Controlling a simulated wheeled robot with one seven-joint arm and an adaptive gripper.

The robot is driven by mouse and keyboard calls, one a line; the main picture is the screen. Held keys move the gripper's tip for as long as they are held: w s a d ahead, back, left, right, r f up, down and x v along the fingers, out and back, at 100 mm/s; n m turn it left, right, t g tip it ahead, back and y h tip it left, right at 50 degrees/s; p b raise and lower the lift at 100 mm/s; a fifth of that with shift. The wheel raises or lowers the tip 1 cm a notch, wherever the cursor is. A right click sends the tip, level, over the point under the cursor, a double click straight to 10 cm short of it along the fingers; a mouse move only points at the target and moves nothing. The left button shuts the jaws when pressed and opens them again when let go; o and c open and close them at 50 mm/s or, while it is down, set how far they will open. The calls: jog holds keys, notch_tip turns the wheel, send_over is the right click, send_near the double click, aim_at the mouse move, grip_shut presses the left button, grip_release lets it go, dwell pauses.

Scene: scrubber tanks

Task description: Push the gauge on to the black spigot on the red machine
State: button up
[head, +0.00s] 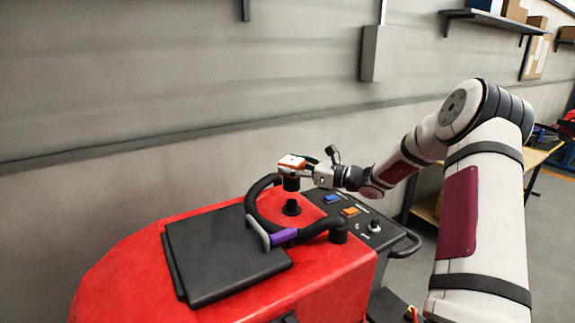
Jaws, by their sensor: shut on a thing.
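The red machine (335,272) stands in the lower middle of the head view. The black spigot (291,208) rises from its top, inside the curve of a black hose. My gripper (307,168) reaches in from the right and is shut on the gauge (291,162). The gauge looks white and orange on top with a short black part underneath. It is held roughly upright above the spigot, with a small gap between them in the picture. The fingertips are small and partly hidden behind the gauge. I cannot tell the exact alignment in depth.
The black hose (262,196) loops around the spigot, with a purple grip (284,236) and grey bracket in front. A black lid (220,258) lies left. A control panel (352,216) with blue and orange buttons is right. A grey wall (150,80) stands behind.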

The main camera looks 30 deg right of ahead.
aim_at(293, 180)
jog(key=shift+f+b, duration=0.6)
jog(key=shift+f, duration=1.7)
jog(key=shift+s, duration=0.1)
jog(key=shift+f, duration=0.65)
jog(key=shift+f, duration=0.75)
jog(key=shift+f, duration=0.15)
jog(key=o, duration=1.2)
jog(key=shift+o, duration=0.6)
